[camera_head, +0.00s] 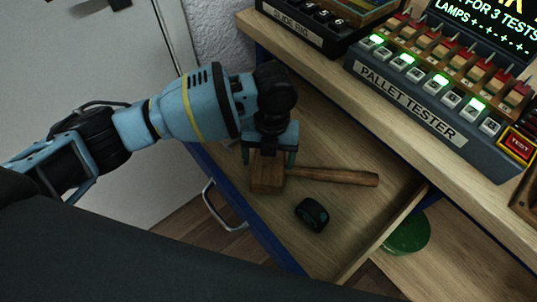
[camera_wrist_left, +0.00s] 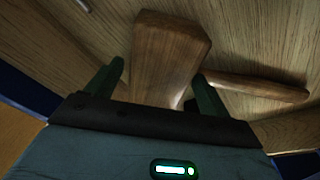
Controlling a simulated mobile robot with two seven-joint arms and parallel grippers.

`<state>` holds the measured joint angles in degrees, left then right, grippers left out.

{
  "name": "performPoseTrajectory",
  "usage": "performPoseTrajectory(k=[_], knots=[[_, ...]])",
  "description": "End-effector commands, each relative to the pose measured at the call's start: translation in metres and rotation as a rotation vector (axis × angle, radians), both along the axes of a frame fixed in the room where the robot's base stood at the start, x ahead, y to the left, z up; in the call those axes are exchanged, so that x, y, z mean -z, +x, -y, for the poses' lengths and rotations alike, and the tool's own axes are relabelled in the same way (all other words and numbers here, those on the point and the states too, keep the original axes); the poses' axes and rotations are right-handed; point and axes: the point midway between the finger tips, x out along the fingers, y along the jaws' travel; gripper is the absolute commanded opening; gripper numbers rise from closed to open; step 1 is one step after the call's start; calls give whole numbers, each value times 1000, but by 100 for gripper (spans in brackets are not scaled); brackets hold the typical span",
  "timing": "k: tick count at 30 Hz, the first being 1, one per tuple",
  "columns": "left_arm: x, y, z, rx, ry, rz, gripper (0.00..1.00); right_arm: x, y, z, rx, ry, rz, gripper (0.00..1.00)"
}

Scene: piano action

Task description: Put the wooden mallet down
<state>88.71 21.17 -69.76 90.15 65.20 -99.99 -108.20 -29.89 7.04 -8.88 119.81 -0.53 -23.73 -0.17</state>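The wooden mallet lies in the open drawer (camera_head: 340,150), its block head (camera_head: 267,180) below my left gripper and its handle (camera_head: 335,176) stretching to the right. My left gripper (camera_head: 270,158) points down over the head, with one finger on each side. In the left wrist view, the mallet head (camera_wrist_left: 168,60) sits between the spread fingers of the gripper (camera_wrist_left: 158,85), with a visible gap at the left finger. The right finger is close to the head where the handle begins; I cannot tell if it touches. My right gripper is not in view.
A small black round object (camera_head: 312,214) lies in the drawer near the mallet. The pallet tester (camera_head: 430,100) stands on the worktop above, with a labelled rack (camera_head: 300,25) beside it. A green round object (camera_head: 407,233) is right of the drawer wall.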

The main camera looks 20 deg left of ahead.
Motion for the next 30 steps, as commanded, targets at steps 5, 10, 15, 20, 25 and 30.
performPoseTrajectory(k=[5,10,15,20,25,30], knots=[[0,0,0,0,0,0,90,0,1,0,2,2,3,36],[-1,0,0,0,0,0,90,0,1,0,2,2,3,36],[-14,2,0,0,0,0,90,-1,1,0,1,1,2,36],[-43,6,1,1,-3,3,90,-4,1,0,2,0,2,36],[-77,11,1,1,-2,2,90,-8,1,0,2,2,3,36],[-104,15,2,0,-1,1,90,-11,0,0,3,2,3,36]])
